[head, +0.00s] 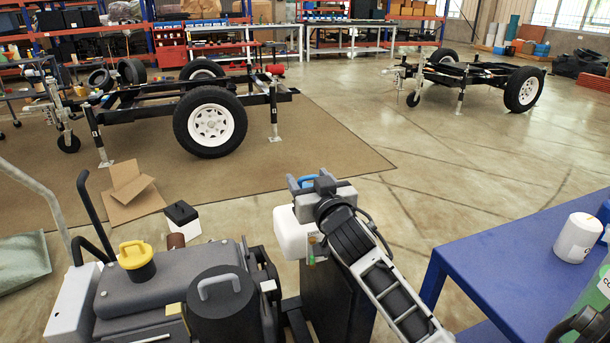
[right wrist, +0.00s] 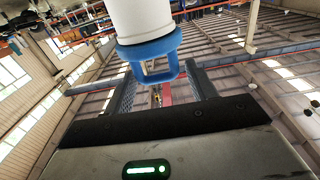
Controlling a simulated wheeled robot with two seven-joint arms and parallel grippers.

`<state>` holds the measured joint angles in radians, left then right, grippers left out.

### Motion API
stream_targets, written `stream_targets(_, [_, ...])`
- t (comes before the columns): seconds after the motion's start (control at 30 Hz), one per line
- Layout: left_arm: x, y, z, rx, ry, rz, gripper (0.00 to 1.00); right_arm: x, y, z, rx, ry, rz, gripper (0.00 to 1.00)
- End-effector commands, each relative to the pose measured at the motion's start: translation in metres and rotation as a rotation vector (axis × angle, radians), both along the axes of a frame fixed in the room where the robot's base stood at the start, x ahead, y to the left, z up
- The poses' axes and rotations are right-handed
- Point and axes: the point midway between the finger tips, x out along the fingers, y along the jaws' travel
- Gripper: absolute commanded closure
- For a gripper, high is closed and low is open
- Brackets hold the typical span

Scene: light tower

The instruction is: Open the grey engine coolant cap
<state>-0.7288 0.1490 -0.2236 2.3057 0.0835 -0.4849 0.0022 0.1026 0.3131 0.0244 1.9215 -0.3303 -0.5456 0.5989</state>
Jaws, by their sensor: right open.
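A large dark grey round lid (head: 215,300) with a light grey handle sits on the engine unit (head: 170,275) in the head view. A yellow cap (head: 135,258) with a handle is to its left. A white tank (head: 292,232) stands right of the engine, with a blue cap (head: 305,181) at its top. My right gripper (head: 316,186) is at this blue cap. In the right wrist view, the blue cap (right wrist: 150,52) with its loop handle sits between my open fingers, below a white neck (right wrist: 140,17). I cannot tell whether the fingers touch it. My left gripper is not in view.
A blue table (head: 500,250) with a white container (head: 578,238) and a green container (head: 597,295) is at the right. A black box (head: 340,290) is under the white tank. Cardboard (head: 130,192) lies on the floor behind. Two trailer frames stand further back.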

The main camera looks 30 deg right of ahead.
Motion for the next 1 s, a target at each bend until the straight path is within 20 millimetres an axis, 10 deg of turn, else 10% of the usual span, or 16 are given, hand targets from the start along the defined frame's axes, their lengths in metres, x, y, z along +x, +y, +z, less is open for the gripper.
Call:
stream_targets(0.57, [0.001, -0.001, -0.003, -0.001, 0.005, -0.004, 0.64, 0.029, -0.007, 0.0, -0.001, 0.0, 0.001, 0.43])
stream_targets(0.77, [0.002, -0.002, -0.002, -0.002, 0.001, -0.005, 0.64, 0.029, -0.006, 0.0, 0.0, 0.0, 0.002, 0.96])
stream_targets(1.0, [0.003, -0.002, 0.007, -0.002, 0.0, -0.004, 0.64, 0.033, -0.013, 0.003, 0.003, 0.019, -0.009, 0.96])
